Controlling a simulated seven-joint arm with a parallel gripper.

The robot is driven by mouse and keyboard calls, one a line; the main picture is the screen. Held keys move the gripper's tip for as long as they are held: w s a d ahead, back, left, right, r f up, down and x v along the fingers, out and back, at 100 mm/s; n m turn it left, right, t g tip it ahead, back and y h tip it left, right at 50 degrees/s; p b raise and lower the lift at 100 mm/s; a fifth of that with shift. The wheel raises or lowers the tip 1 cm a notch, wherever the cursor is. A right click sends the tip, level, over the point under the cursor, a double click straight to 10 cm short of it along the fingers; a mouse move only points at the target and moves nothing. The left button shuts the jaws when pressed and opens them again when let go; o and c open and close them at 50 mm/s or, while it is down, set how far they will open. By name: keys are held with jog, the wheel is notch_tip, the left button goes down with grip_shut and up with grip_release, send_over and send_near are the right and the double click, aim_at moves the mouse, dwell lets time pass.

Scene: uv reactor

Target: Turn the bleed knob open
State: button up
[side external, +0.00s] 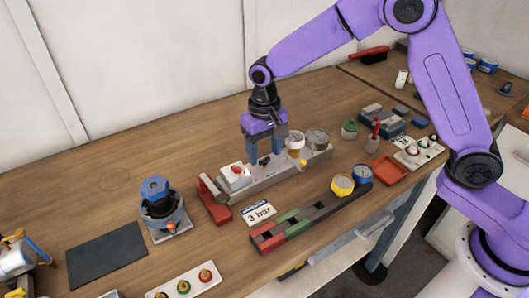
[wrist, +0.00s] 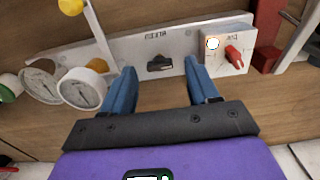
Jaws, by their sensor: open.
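The bleed knob is a small dark knob (wrist: 160,63) on a long light-grey panel (wrist: 128,50), under upside-down lettering that seems to read BLEED. In the wrist view it shows between my gripper's two blue fingers (wrist: 161,68), one on each side, with gaps between. My gripper is open and empty. In the side view my gripper (side external: 265,157) points straight down over the middle of the panel (side external: 250,182), and the knob shows small and dark between the fingers (side external: 264,160). I cannot tell whether the fingertips reach down to the knob's height.
On the panel, a white box (wrist: 224,62) with a red switch and lit lamp stands at one end. A red handle (side external: 213,205) is beside the box. A "3 bar" card (side external: 258,213) lies in front.

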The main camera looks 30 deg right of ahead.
jog(key=shift+f, duration=0.7)
jog(key=c, duration=1.1)
jog(key=shift+o, duration=0.3)
